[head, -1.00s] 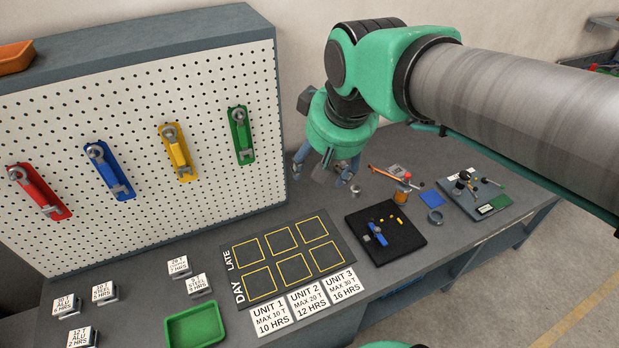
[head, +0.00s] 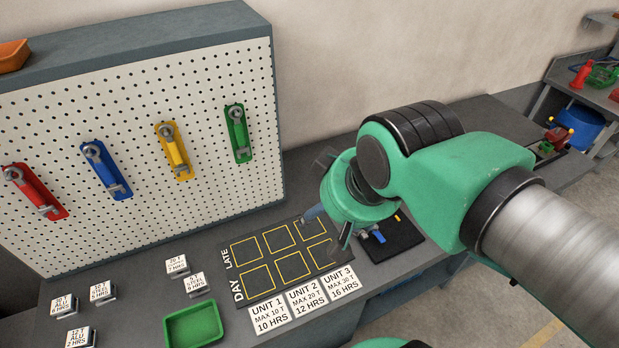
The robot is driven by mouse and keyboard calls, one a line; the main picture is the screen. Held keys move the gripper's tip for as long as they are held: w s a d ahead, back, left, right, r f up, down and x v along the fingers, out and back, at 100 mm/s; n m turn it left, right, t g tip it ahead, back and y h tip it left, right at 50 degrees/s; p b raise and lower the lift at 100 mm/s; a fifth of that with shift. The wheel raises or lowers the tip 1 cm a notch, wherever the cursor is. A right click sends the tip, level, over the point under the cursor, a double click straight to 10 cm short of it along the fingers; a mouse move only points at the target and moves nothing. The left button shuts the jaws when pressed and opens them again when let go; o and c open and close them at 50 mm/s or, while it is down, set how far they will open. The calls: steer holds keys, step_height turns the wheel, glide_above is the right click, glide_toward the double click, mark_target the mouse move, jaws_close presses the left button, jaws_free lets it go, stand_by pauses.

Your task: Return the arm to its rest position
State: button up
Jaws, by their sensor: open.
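My green arm (head: 440,180) reaches in from the right across the bench. My gripper (head: 328,227) points down over the right end of the black DAY/LATE board (head: 240,281). Its two grey fingers are spread apart, with nothing seen between them. The arm's wrist hides part of the gripper. How far the fingertips are above the board I cannot tell.
A pegboard (head: 60,150) with red, blue, yellow and green wrench holders stands at the back left. A green tray (head: 194,325) and several labelled blocks lie at the front left. A black mat (head: 402,238) with small parts is partly behind my wrist.

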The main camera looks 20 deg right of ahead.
step_height(320, 180, down, 7)
steer(key=b, duration=0.7)
steer(key=shift+f, duration=0.2)
